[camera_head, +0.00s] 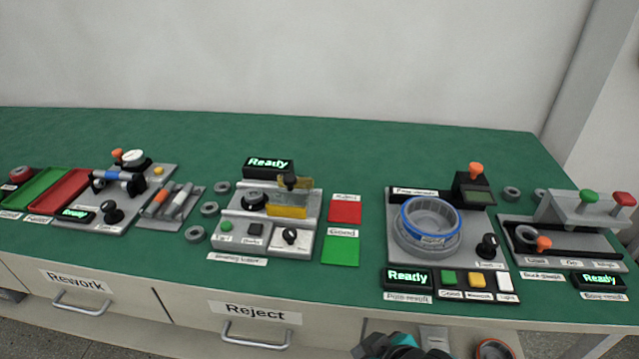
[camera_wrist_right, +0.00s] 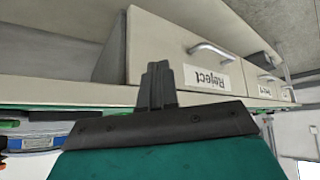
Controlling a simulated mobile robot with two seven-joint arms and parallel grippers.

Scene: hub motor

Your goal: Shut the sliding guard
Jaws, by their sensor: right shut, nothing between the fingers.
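The sliding guard looks to be the yellow see-through panel (camera_head: 287,205) on the grey bearing station (camera_head: 225,240) in the middle of the bench. It stands at the right part of that station, beside a dark round seat (camera_head: 254,201). I cannot tell from here how far along its travel it is. My right gripper (camera_wrist_right: 157,70) is shut and empty in the right wrist view. It is low, in front of the bench near the Reject drawer (camera_wrist_right: 212,78), well apart from the guard. In the head view, part of my right arm shows at the bottom edge. My left gripper is out of view.
A lit Ready display (camera_head: 269,167) stands behind the station. Loose grey rings (camera_head: 209,209) lie to its left, and red (camera_head: 345,209) and green (camera_head: 341,251) pads to its right. A station with a blue ring (camera_head: 432,220) stands further right. Green bench top is free behind.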

